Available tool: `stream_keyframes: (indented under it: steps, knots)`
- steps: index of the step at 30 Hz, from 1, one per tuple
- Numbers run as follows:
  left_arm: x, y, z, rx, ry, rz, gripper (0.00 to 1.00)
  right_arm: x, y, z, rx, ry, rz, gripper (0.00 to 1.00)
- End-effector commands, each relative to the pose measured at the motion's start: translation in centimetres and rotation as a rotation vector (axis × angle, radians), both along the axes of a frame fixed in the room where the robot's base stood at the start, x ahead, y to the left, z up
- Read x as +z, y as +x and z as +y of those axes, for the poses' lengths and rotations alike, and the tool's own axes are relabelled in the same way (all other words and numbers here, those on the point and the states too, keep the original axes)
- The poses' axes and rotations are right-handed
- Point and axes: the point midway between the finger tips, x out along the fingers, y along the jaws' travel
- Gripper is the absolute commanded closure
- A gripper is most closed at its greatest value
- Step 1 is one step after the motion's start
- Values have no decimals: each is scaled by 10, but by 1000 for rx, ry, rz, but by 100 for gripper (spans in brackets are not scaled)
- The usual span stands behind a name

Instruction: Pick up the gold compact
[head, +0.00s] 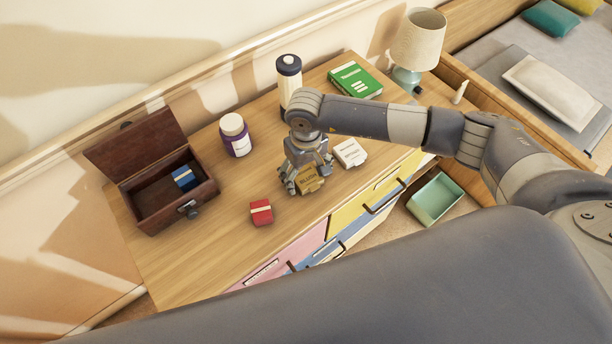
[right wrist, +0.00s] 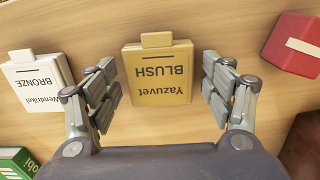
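The gold compact (head: 309,181), labelled "Yazuvet BLUSH", lies flat on the wooden dresser top near its front edge. It also shows in the right wrist view (right wrist: 158,80), at the upper middle. My right gripper (head: 307,172) is over the compact and points down at it. In the right wrist view the right gripper (right wrist: 160,84) is open, with one finger on each side of the compact and visible gaps between. It holds nothing. My left gripper is not in view.
A white compact (head: 350,152) and a red box (head: 261,212) lie on either side.

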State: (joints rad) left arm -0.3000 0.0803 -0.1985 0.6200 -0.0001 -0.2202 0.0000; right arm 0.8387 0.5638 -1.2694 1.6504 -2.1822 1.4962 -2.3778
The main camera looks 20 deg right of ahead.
Motion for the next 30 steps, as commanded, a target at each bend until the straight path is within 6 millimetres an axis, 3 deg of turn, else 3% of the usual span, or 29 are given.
stream_keyframes:
  steps: [1,4,5,17,25,30]
  knots:
    - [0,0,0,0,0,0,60,0,0,0,0,0,0,45]
    - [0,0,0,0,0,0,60,0,0,0,0,0,0,68]
    - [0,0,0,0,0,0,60,0,0,0,0,0,0,69]
    - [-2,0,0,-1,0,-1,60,3,1,0,0,0,-2,70]
    - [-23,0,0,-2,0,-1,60,31,3,0,2,2,-10,70]
    - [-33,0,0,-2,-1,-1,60,35,-33,-4,5,-1,-1,70]
